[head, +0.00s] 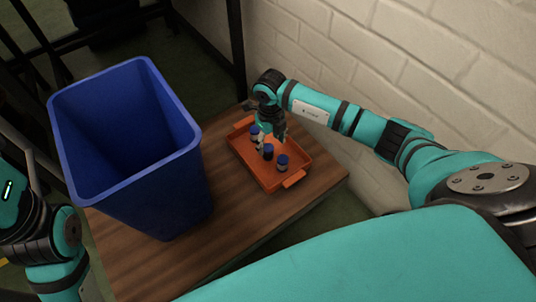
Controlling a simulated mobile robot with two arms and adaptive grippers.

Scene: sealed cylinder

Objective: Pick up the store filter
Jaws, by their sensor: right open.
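Several small cylinders with dark blue caps stand in an orange tray (243,154) on a wooden table. One cylinder (254,132) is at the back left of the group, one (267,152) is in the middle, and one (282,162) is nearer the front right. I cannot tell which is the store filter. My right gripper (268,136) is open above the tray, its fingers close to the cylinders at the back; whether they touch is too small to tell. My left arm shows at the left edge, but its gripper is out of view.
A tall blue bin (130,185) stands on the left part of the wooden table (215,225), open and empty as far as I see. A white brick wall (430,60) runs behind the tray on the right. The tabletop in front of the tray is clear.

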